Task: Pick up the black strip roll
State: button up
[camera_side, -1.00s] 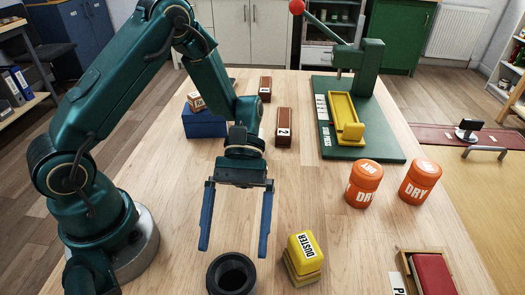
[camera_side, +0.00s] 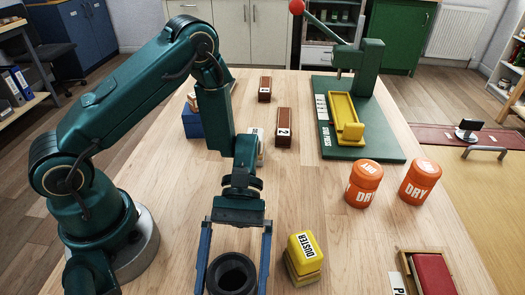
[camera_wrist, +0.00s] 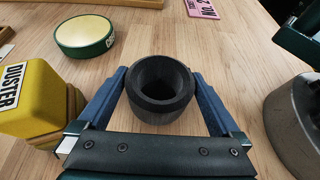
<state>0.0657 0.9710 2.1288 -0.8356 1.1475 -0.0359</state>
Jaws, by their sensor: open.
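The black strip roll (camera_side: 232,274) is a dark ring with a hollow centre, standing on the wooden table near the front edge of the side view. It also shows in the wrist view (camera_wrist: 161,90). My gripper (camera_side: 232,281) has its two blue fingers wide apart, one on each side of the roll. In the wrist view my gripper (camera_wrist: 160,90) also has the roll between its fingers. I cannot tell whether either finger touches it. The roll hides part of the table between the fingers.
A yellow duster block (camera_side: 303,258) stands close to the right of the roll. Orange DRY jars (camera_side: 364,184) and a green press (camera_side: 366,105) are farther right. A round green tin (camera_wrist: 85,36) shows in the wrist view.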

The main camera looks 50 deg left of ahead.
jog(key=c, duration=1)
jog(key=shift+r, duration=0.1)
jog(key=shift+c, duration=0.2)
